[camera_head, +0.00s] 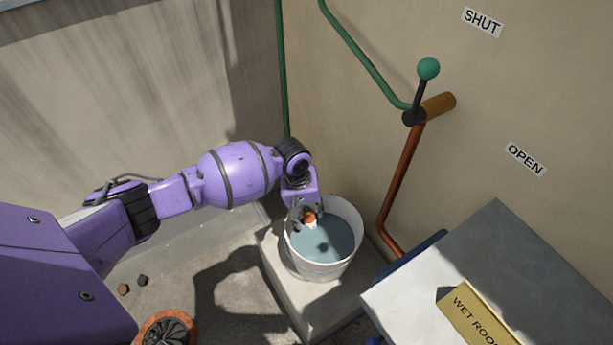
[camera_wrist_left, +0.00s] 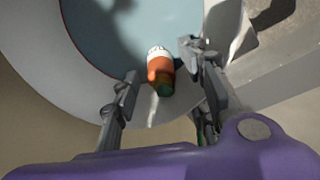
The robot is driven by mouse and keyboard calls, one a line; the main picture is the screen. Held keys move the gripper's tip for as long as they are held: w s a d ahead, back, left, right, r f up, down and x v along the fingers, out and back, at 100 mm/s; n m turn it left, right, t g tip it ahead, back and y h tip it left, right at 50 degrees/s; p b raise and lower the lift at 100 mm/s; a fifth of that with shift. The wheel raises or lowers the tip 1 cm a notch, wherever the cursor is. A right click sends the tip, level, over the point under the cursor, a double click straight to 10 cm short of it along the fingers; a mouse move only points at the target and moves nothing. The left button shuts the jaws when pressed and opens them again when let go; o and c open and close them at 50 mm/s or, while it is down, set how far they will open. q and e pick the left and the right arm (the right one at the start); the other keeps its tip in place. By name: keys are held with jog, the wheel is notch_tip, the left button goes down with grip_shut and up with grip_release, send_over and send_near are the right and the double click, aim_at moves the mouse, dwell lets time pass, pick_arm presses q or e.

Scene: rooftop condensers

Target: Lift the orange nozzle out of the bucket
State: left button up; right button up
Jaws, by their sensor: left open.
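The white bucket (camera_head: 322,271) stands on a pale block and holds grey-blue liquid. The orange nozzle (camera_head: 311,217), with a white band, shows small at the bucket's far left inside, partly hidden by my gripper. In the left wrist view the nozzle (camera_wrist_left: 159,74) shows orange with a white band and a dark green end, close to the bucket wall (camera_wrist_left: 40,55). My left gripper (camera_head: 303,213) points down at the bucket's far left rim. It is open, with its fingers (camera_wrist_left: 158,62) on either side of the nozzle; I see gaps on both sides. My right gripper is not in view.
A grey-topped bench (camera_head: 470,250) with a yellow sign (camera_head: 475,318) stands to the right of the bucket. A red-brown pipe (camera_head: 398,185) with a green-knobbed lever (camera_head: 428,69) runs along the wall behind. A round orange-rimmed fan-like thing (camera_head: 167,330) is at the lower left.

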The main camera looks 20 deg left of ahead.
aim_at(314, 221)
pick_arm(q)
jog(key=f, duration=0.1)
jog(key=d+f, duration=0.1)
jog(key=f, duration=0.1)
jog(key=f+b, duration=0.1)
jog(key=f, duration=0.1)
jog(key=shift+d+f, duration=0.2)
jog(key=shift+d, duration=0.05)
jog(key=shift+w+d+r, duration=0.1)
jog(key=shift+w, duration=0.05)
grip_shut()
